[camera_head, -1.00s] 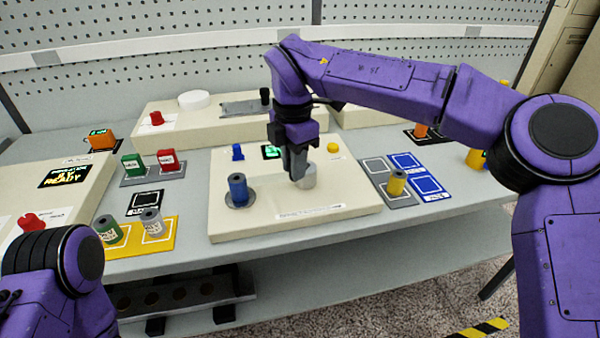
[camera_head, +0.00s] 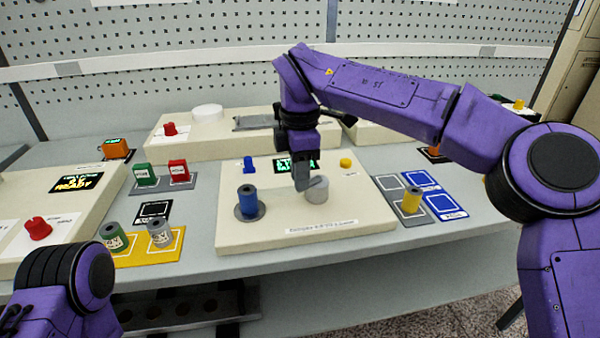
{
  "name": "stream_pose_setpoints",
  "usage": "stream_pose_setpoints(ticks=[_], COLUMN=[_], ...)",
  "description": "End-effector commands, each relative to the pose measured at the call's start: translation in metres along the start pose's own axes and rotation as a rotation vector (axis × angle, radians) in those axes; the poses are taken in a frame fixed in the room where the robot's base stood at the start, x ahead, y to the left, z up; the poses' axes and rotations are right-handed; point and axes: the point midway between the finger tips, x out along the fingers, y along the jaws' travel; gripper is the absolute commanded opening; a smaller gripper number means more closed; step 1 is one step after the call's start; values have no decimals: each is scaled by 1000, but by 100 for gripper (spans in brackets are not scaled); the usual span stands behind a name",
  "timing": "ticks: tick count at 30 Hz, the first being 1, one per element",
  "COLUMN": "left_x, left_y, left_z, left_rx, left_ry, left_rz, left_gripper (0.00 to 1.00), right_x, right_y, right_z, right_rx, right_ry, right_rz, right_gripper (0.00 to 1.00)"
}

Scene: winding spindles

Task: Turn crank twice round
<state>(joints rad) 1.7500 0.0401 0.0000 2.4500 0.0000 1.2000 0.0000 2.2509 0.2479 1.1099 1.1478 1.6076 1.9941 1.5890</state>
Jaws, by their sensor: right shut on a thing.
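The winding station is a cream box (camera_head: 240,235) on the bench. A grey drum (camera_head: 317,193) stands on its top, right of the middle. The crank itself is hard to make out; its handle seems hidden in my gripper. My right gripper (camera_head: 301,184) points down at the left side of the drum, shut on the crank. A blue spindle (camera_head: 248,202) stands on a grey disc at the box's left. A small green-lit display (camera_head: 297,164) lies behind my gripper, partly covered. Only part of my left arm shows at the lower left; its gripper is out of view.
A blue knob (camera_head: 248,165) and a yellow button (camera_head: 346,162) sit at the box's back. A yellow tray (camera_head: 180,238) holds green and grey spools at left. A yellow spool (camera_head: 411,200) stands on a grey mat at right, beside blue mats (camera_head: 446,207). A red knob (camera_head: 38,228) is far left.

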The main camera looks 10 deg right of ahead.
Motion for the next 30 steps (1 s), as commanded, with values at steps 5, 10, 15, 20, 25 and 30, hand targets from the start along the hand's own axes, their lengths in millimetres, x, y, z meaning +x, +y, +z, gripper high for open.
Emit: stream_pose_setpoints(ticks=[5,10,15,20,25,30], left_x=[0,0,-1,-5,-15,-21], left_y=[0,0,0,0,-1,-2], left_z=[0,0,0,-2,-6,-9], left_rx=[0,0,0,0,0,0], left_ry=[0,0,0,0,0,0], left_rz=[0,0,0,0,0,0], left_gripper=[0,0,0,0,0,0], right_x=[1,0,-4,-34,-77,-101], right_y=[0,0,0,1,1,1], right_z=[1,0,0,0,0,0], right_rx=[0,-1,0,1,1,1], right_ry=[-2,-1,-1,-1,-2,-2], right_rz=[1,1,2,5,3,2], right_gripper=[46,48,48,48,48,48])
